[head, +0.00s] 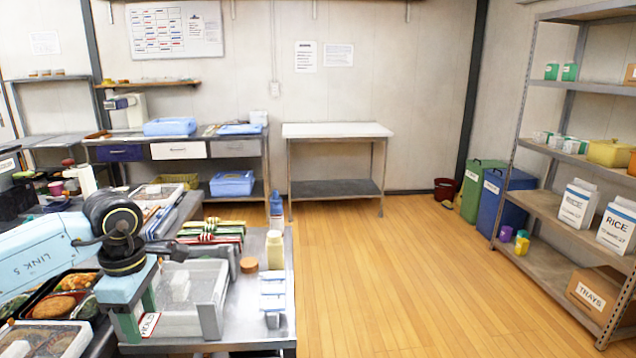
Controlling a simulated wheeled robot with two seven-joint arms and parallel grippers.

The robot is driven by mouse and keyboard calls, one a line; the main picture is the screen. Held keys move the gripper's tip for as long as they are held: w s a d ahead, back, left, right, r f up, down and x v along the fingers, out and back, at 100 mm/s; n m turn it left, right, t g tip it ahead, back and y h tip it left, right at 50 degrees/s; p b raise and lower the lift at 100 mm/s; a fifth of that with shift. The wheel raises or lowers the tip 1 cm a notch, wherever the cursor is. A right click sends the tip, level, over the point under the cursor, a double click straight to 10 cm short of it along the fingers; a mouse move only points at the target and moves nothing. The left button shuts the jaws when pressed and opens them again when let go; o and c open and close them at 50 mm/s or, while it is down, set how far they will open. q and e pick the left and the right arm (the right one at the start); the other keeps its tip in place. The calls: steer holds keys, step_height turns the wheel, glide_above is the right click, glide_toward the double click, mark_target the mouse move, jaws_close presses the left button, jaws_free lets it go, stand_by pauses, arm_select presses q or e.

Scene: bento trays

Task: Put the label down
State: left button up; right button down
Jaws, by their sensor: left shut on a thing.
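My left gripper (141,322) is at the lower left, low over the near end of the metal work table (282,335). It is shut on the label (150,325), a small white card with red lettering. The label sits tilted at the fingertips, in front of the near left corner of a clear plastic bin (205,283). Whether the label's lower edge touches the table or the bin I cannot tell. My right gripper is not in view.
Bento trays with food (70,306) lie left of my left gripper. A cream bottle (275,250), a brown round lid (249,265) and a white-and-blue stack (273,292) stand right of the bin. Colourful flat items (212,230) lie behind it. The wooden floor at right is clear.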

arm_select(q)
steer(key=s+d+f+m, duration=0.1)
steer(key=s+d+m, duration=0.2)
steer(key=m, duration=0.6)
steer(key=s+d+f+m, duration=0.2)
steer(key=s+d+m, duration=0.1)
steer(key=d+m, duration=0.4)
steer(key=m, duration=0.3)
steer(key=shift+s+d+f, duration=0.2)
steer(key=shift+d+f, duration=0.05)
steer(key=shift+d, duration=0.1)
